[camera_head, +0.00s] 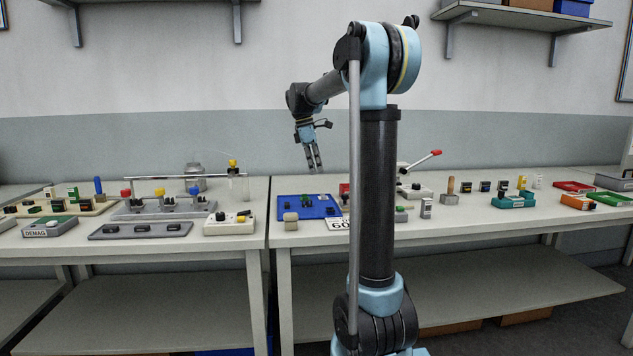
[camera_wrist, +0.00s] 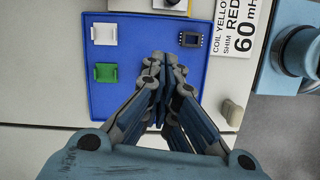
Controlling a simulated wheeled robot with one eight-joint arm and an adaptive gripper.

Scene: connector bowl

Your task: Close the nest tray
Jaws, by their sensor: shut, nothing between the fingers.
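I take the flat blue tray (camera_head: 322,211) as the nest tray; it lies on the right-hand table, left of my arm's column. In the wrist view the blue tray (camera_wrist: 108,17) carries a white square piece (camera_wrist: 104,34), a green one (camera_wrist: 106,73) and a dark chip-like one (camera_wrist: 190,40). A beige knob (camera_wrist: 232,112) is just off its front edge, also seen in the head view (camera_head: 290,220); I cannot tell if it is joined to the tray. My gripper (camera_head: 316,170) is shut and empty, above the tray. Its fingers (camera_wrist: 160,60) hide part of the tray.
A white card marked 60 (camera_wrist: 240,28) lies beside the tray. A device with a red-tipped lever (camera_head: 420,160) stands behind my column. A grey fixture (camera_head: 160,208) and a cream box (camera_head: 229,223) are on the left table.

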